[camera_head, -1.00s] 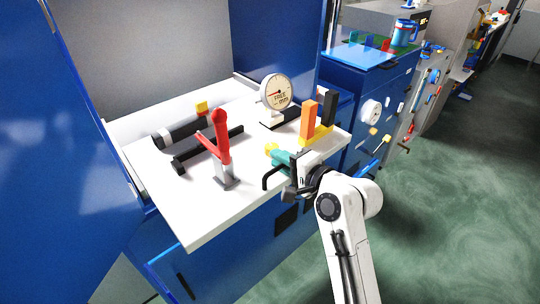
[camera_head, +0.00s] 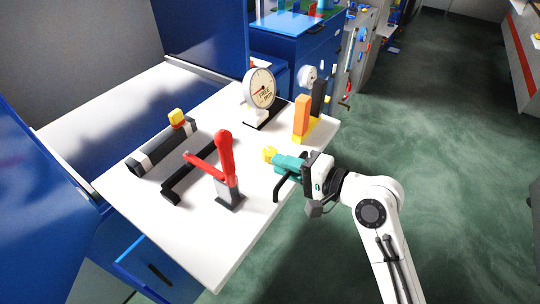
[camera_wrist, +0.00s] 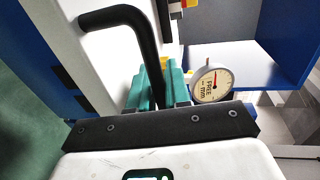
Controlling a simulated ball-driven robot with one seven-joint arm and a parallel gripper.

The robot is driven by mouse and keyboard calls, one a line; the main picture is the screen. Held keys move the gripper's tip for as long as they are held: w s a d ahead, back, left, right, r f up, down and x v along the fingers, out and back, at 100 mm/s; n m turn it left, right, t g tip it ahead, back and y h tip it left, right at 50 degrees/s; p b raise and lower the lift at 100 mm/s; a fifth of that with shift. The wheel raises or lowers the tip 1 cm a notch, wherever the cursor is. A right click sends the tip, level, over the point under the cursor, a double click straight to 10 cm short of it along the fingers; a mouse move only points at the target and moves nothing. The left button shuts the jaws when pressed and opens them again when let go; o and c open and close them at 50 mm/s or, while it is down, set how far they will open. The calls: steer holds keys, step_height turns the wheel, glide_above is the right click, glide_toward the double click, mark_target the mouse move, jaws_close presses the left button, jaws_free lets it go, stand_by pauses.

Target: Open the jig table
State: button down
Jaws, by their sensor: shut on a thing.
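The jig table (camera_head: 175,225) is a white slab standing out of a blue cabinet (camera_head: 205,35), with a dark blue gap showing behind it. Its black bar handle (camera_head: 277,190) is at the front edge. My gripper (camera_head: 288,163), with teal fingers, is shut on this handle. In the wrist view the handle (camera_wrist: 150,50) runs down between the teal fingers (camera_wrist: 158,88). The exact grip is partly hidden by the fingers and the black gripper body.
A blue cabinet (camera_head: 290,50) stands behind. Green floor (camera_head: 450,150) is clear at the right.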

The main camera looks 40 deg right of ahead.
steer(key=shift+s+d+f, duration=0.1)
steer(key=shift+s+d, duration=0.1)
steer(key=shift+s, duration=0.3)
steer(key=shift+s+d+f, duration=0.1)
steer(key=shift+s+d, duration=0.05)
steer(key=shift+s, duration=0.35)
steer(key=c, duration=1.4)
jaws_free()
steer(key=shift+c, duration=0.2)
steer(key=shift+r, duration=0.1)
steer(key=v, duration=1)
steer(key=shift+s+d+p, duration=0.15)
steer(key=shift+s+p, duration=0.25)
steer(key=shift+p, duration=0.05)
